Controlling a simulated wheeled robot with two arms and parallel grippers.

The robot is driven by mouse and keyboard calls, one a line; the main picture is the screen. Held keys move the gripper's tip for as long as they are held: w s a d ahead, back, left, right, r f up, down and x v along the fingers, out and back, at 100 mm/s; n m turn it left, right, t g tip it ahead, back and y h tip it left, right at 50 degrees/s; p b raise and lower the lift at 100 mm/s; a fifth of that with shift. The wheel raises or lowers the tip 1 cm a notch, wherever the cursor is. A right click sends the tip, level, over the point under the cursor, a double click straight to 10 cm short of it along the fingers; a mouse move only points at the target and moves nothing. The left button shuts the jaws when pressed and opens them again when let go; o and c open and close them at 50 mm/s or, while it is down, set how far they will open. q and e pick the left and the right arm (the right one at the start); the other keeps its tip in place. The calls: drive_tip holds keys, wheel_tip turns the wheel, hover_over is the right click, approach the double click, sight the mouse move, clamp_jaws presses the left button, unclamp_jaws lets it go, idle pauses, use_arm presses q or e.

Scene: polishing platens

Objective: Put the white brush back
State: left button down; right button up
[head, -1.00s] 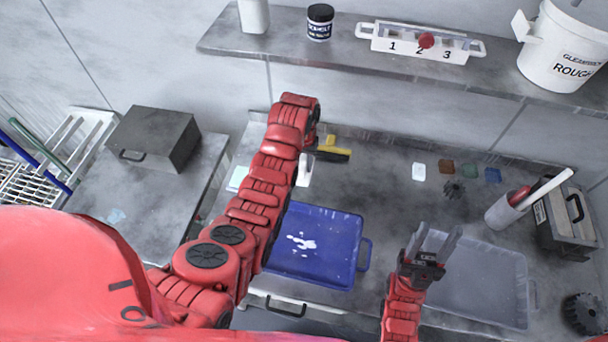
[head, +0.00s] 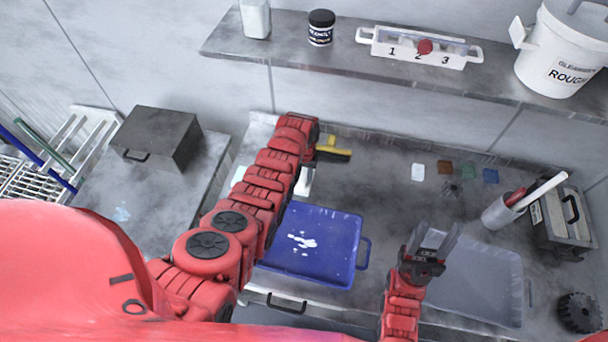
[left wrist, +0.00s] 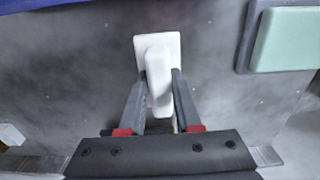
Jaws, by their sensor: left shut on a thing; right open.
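The white brush (left wrist: 158,90) is between the fingers of my left gripper (left wrist: 157,80) in the left wrist view, with its flat white end beyond the fingertips over the grey bench. I cannot tell whether that end touches the bench. In the head view my left arm hides the left gripper; a white piece, apparently the brush (head: 305,182), shows just right of the arm, behind the blue tray (head: 345,225). My right gripper (head: 433,238) is open and empty, above the left edge of the clear grey tray (head: 480,312).
A green pad (left wrist: 285,40) in a dark holder lies beside the brush. A yellow-and-black brush (head: 333,154) lies near the back wall. Small coloured squares, a cup (head: 500,212) with tools and a grey box (head: 560,225) stand right. A shelf (head: 300,60) overhangs the back.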

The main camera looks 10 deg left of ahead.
use_arm(q)
drive_tip(key=shift+f, duration=0.25)
drive_tip(key=c, duration=0.6)
unclamp_jaws()
drive_tip(key=shift+r, duration=0.1)
drive_tip(key=shift+r, duration=0.1)
